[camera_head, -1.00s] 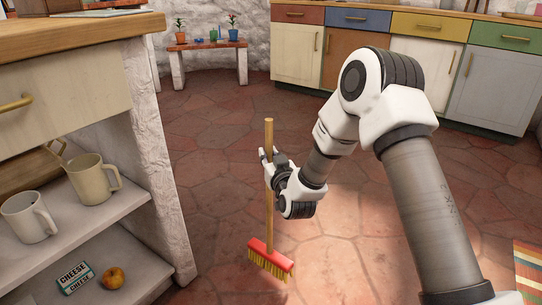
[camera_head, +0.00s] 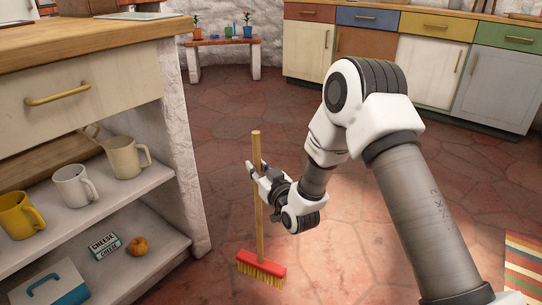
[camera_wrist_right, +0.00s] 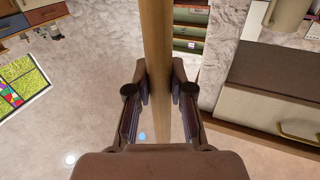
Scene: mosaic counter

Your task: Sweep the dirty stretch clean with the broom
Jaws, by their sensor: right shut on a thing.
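The broom has a wooden handle (camera_head: 259,215), a red head (camera_head: 261,262) and yellow bristles. It stands nearly upright in the head view, with its bristles at or just above the tiled floor; I cannot tell if they touch. My right gripper (camera_head: 257,175) is shut on the upper part of the handle. In the right wrist view, both fingers (camera_wrist_right: 160,85) close around the handle (camera_wrist_right: 156,40). I see no clear patch of dirt on the floor (camera_head: 330,255). My left gripper is not in view.
An open-shelved counter (camera_head: 187,150) stands close on the left, with mugs (camera_head: 125,157), a cheese box (camera_head: 104,245) and an orange fruit (camera_head: 136,246). Coloured cabinets (camera_head: 367,58) and a small bench (camera_head: 222,42) stand at the back. A striped rug (camera_head: 523,265) lies at right. The middle floor is open.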

